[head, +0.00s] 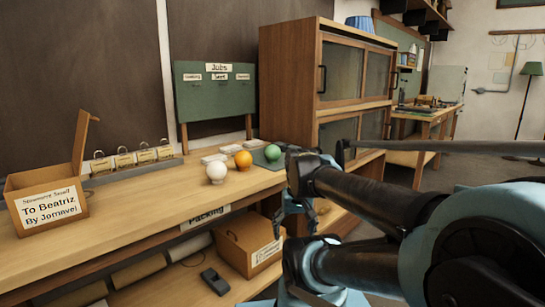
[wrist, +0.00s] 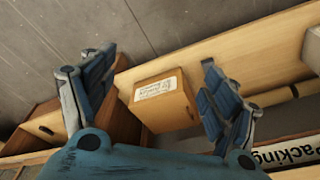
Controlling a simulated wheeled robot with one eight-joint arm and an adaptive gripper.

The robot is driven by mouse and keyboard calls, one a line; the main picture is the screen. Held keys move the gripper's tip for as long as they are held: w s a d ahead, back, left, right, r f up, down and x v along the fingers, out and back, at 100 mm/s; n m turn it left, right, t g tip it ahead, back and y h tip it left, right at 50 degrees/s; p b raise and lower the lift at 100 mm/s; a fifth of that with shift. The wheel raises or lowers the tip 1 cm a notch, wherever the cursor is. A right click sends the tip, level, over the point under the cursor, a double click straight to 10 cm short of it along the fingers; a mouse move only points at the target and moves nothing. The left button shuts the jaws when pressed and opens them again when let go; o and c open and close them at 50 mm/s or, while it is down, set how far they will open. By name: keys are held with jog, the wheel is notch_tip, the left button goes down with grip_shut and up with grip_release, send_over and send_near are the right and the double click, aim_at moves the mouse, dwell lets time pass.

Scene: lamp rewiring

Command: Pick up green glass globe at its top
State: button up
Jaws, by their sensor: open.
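The green glass globe (head: 272,152) sits on a dark green mat (head: 260,157) near the right end of the bench top. It does not show in the wrist view. My gripper (head: 290,226) hangs at the front of the bench's right end, lower than the globe and apart from it, partly hidden by my arm. In the wrist view my gripper (wrist: 157,60) is open, with its two blue fingers spread wide and nothing between them that it touches.
An orange globe (head: 243,159) and a white globe (head: 216,172) stand left of the green one. A cardboard box (head: 248,243), also in the wrist view (wrist: 170,122), is on the lower shelf. A wooden cabinet (head: 289,75) rises behind right. The bench's middle is clear.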

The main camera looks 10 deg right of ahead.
jog(key=w+r+m, duration=0.7)
jog(key=w+r, duration=1.1)
jog(key=m, duration=0.7)
send_near(273, 145)
jog(key=shift+y, duration=0.4)
jog(key=x, duration=0.9)
jog(key=shift+w+d+f, duration=0.15)
jog(key=shift+d+f, duration=0.05)
jog(key=shift+f, duration=0.1)
jog(key=shift+x, duration=2.7)
jog(key=shift+w+d, duration=0.2)
jog(key=c, duration=1.2)
